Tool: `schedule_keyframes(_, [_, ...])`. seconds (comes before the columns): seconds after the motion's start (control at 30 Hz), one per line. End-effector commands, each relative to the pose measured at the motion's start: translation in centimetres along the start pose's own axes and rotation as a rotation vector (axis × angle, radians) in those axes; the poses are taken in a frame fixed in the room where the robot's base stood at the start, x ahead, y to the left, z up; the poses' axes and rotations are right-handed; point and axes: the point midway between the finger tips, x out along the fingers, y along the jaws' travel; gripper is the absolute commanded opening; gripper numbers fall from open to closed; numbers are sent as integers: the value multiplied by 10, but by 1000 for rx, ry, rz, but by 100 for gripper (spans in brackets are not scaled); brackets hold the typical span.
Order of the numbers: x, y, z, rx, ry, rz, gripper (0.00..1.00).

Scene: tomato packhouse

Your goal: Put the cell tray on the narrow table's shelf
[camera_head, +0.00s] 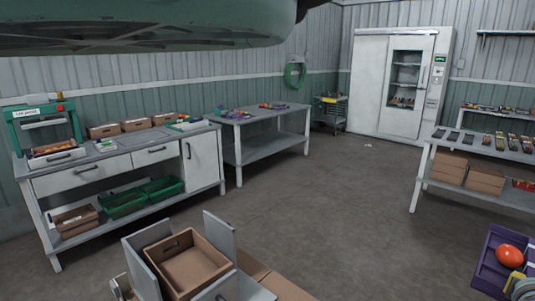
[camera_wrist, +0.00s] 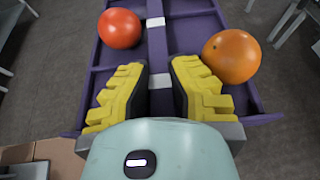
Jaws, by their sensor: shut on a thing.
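The purple cell tray (camera_head: 487,266) shows at the bottom right of the head view, partly cut off by the frame. In the wrist view the tray (camera_wrist: 185,38) carries a red tomato (camera_wrist: 120,28) on the left and an orange one (camera_wrist: 231,56) on the right, in separate cells. My gripper (camera_wrist: 160,80) has its yellow fingers shut on the tray's middle wall. A grey table (camera_head: 262,114) with white legs stands along the left wall. Its lower shelf (camera_head: 264,149) looks bare. I cannot tell for certain that it is the narrow table.
A white workbench (camera_head: 110,160) with green crates (camera_head: 124,203) underneath stands at the left. A table with boxes on its shelf (camera_head: 450,190) stands at the right. A cart holding a brown crate (camera_head: 190,268) is in the foreground. The middle floor (camera_head: 340,215) is clear.

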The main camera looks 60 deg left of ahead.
Motion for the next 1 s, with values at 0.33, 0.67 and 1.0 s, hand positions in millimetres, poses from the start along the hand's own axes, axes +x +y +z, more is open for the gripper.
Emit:
schedule_keyframes(0.33, [-28,-32,2,47,-3,-116,0])
schedule_keyframes(0.67, [-42,-34,32,51,-3,-122,0])
schedule_keyframes(1.0, [-67,-35,94,50,-3,-123,0])
